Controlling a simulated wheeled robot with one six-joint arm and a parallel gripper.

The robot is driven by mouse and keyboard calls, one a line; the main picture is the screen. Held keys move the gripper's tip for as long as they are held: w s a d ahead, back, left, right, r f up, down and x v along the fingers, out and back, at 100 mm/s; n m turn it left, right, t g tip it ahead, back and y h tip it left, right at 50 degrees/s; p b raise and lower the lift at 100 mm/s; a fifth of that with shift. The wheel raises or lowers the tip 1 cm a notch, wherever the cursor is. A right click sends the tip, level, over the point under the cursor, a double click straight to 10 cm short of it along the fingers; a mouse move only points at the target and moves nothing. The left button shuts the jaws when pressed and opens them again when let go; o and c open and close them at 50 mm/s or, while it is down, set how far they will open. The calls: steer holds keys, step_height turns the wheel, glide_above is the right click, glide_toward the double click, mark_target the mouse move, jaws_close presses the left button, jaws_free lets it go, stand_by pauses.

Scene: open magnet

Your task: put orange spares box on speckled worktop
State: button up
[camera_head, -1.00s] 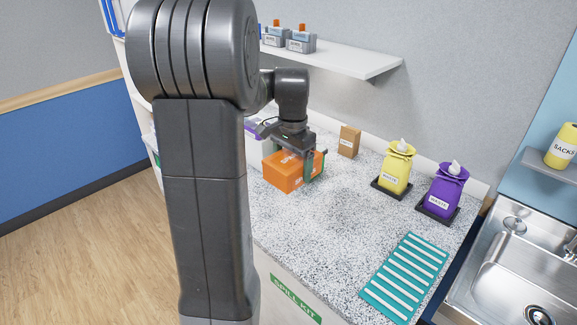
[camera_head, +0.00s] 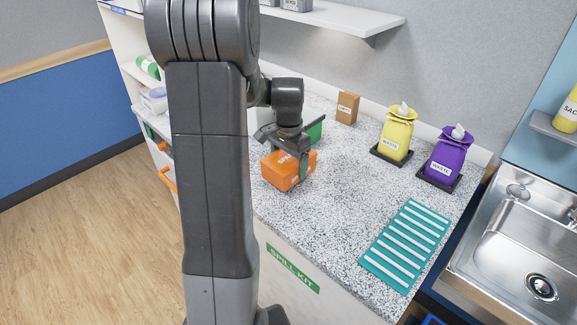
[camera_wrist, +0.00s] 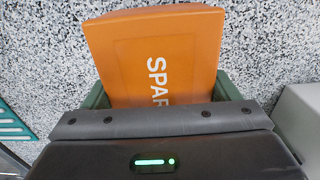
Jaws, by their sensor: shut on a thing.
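The orange spares box (camera_head: 284,173) is at the left part of the speckled worktop (camera_head: 345,195), near its front edge. It looks low over or resting on the surface; I cannot tell if it touches. My gripper (camera_head: 297,157) reaches down over the box, and a green finger shows on its right side. In the wrist view the box (camera_wrist: 150,50) lies between the two green fingers, with white lettering on its top, partly cut off by the gripper body. My gripper is shut on it.
A small brown box (camera_head: 347,108), a yellow waste bag (camera_head: 396,138) and a purple waste bag (camera_head: 446,160) stand along the back. A teal ribbed mat (camera_head: 406,246) lies at the front right, beside a sink (camera_head: 525,255). Worktop between box and mat is clear.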

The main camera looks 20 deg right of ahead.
mark_target(289, 156)
steer(key=shift+f, duration=0.95)
steer(key=shift+f, duration=0.2)
steer(key=o, duration=1)
step_height(289, 156, up, 12)
steer(key=shift+r, duration=0.2)
